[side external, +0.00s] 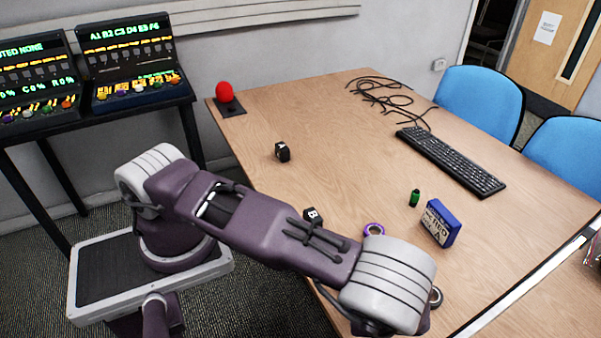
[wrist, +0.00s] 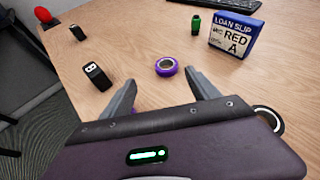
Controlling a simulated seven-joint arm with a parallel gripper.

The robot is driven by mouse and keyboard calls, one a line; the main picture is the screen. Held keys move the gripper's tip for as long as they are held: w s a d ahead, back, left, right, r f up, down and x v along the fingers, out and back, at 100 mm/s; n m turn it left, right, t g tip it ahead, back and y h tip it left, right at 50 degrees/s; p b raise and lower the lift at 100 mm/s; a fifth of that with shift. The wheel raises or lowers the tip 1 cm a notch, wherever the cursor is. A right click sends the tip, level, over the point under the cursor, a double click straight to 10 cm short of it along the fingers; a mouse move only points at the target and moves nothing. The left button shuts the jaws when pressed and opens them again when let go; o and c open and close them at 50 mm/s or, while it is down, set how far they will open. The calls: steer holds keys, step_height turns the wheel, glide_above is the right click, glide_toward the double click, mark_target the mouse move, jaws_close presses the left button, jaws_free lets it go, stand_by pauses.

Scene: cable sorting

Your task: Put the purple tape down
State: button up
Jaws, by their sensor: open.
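The purple tape roll (wrist: 167,66) lies flat on the wooden table (wrist: 140,40), just beyond my fingertips in the wrist view. In the side view the purple tape (side external: 374,229) is partly hidden behind my wrist. My gripper (wrist: 162,78) is open, its two fingers spread apart with nothing visible held between them. The tape looks clear of both fingers. My fingers are hidden behind my arm in the side view.
A blue "LOAN SLIP RED A" box (side external: 440,222) and a green cylinder (side external: 414,198) stand right of the tape. Black blocks (wrist: 97,76) are to its left. A dark ring (wrist: 269,120) lies right of my gripper. A keyboard (side external: 450,160) and cables (side external: 385,95) lie farther back.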

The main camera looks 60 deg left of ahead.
steer(key=s+a+r+n+g+h, duration=0.2)
steer(key=s+r+n, duration=0.1)
steer(key=r+n, duration=0.4)
steer(key=s+a+r+n+g+h, duration=0.1)
steer(key=s+r+n+g, duration=0.25)
steer(key=r, duration=0.45)
steer(key=s+a+r+n+g+h, duration=0.2)
steer(key=s+r+n, duration=0.1)
steer(key=r+n, duration=0.4)
steer(key=s+d+r+n+t+h, duration=0.2)
steer(key=s+r+n+t+h, duration=0.2)
steer(key=s+r+n, duration=0.4)
steer(key=s+r+h, duration=0.1)
steer(key=s+r, duration=0.2)
steer(key=s, duration=0.2)
steer(key=shift+s+d+r, duration=0.15)
steer(key=shift+d+r, duration=0.2)
steer(key=shift+r, duration=0.05)
